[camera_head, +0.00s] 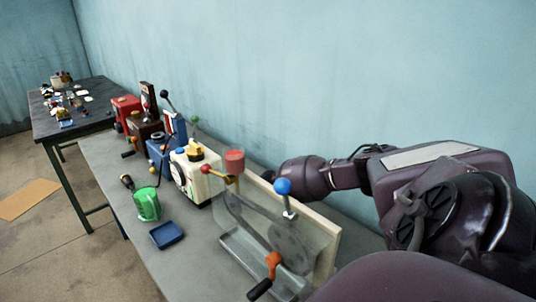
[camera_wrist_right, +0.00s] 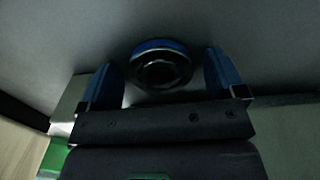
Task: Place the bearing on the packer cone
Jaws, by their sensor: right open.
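In the right wrist view, a dark round ring with a blue edge (camera_wrist_right: 160,66), which looks like the bearing, lies between the two blue fingers of my right gripper (camera_wrist_right: 163,80). The fingers are spread, with a gap on each side of the ring. In the head view, my right arm reaches in from the right along the wall, and its gripper is hidden behind the machines. The packer cone is not clearly identifiable; a cream machine with a yellow top (camera_head: 195,150) stands mid-bench. My left gripper is not in view.
A clear-fronted machine (camera_head: 265,225) with red and blue knobs and an orange crank stands nearest on the grey bench (camera_head: 125,185). A green cup (camera_head: 148,205) and blue tray (camera_head: 167,235) lie at the front. Red, brown and blue machines (camera_head: 158,150) stand farther back.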

